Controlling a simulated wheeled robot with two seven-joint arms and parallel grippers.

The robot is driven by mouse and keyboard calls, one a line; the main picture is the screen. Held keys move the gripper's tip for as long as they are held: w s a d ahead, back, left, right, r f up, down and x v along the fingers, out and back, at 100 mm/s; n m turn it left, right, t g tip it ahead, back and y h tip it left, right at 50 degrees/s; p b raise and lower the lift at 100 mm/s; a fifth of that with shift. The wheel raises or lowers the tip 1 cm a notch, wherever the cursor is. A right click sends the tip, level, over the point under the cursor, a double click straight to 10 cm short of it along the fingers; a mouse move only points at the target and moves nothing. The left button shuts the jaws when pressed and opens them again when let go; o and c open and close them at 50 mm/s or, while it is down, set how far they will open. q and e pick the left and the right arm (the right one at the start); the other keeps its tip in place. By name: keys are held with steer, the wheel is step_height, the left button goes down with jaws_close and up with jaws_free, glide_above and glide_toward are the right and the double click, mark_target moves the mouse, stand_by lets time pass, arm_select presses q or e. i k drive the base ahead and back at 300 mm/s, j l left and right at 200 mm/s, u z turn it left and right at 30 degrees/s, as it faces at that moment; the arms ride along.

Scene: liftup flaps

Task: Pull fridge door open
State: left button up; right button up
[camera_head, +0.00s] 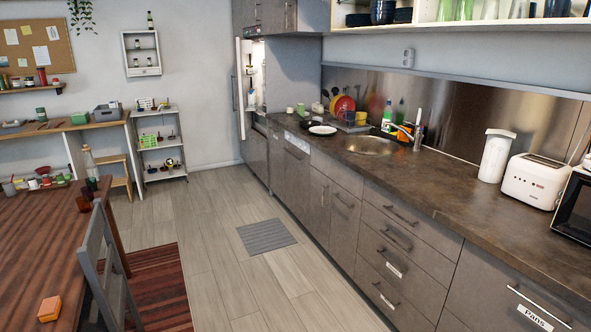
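The fridge (257,78) stands at the far end of the counter row, in the back middle of the head view. Its tall, narrow door (241,88) is swung out to the left and seen nearly edge-on, with a vertical handle (234,92) on its outer side. The door stands at least partly open: a pale, lit interior with small items shows to its right. The exact opening angle is hard to tell from here. Neither of my grippers shows in the view.
A counter (440,193) with sink, toaster (532,180) and drawers runs along the right. A wooden table (40,240) and grey chair (103,265) stand at the left. The floor between is clear, with a flat grey mat (266,236).

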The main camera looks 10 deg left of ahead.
mark_target(243, 47)
steer(key=i+j+u, duration=0.2)
steer(key=i+u, duration=0.15)
steer(key=i, duration=0.9)
steer(key=i+l+u, duration=0.2)
steer(key=i+u, duration=0.2)
steer(key=i, duration=0.85)
steer(key=i+u, duration=0.15)
steer(key=i, duration=1.1)
steer(key=i+u, duration=0.15)
steer(key=i, duration=1.05)
steer(key=i+j+z, duration=0.3)
steer(key=i+z, duration=0.15)
steer(key=i, duration=0.3)
steer(key=i+j+z, duration=0.9)
steer(key=i+j, duration=0.3)
steer(key=j, duration=0.2)
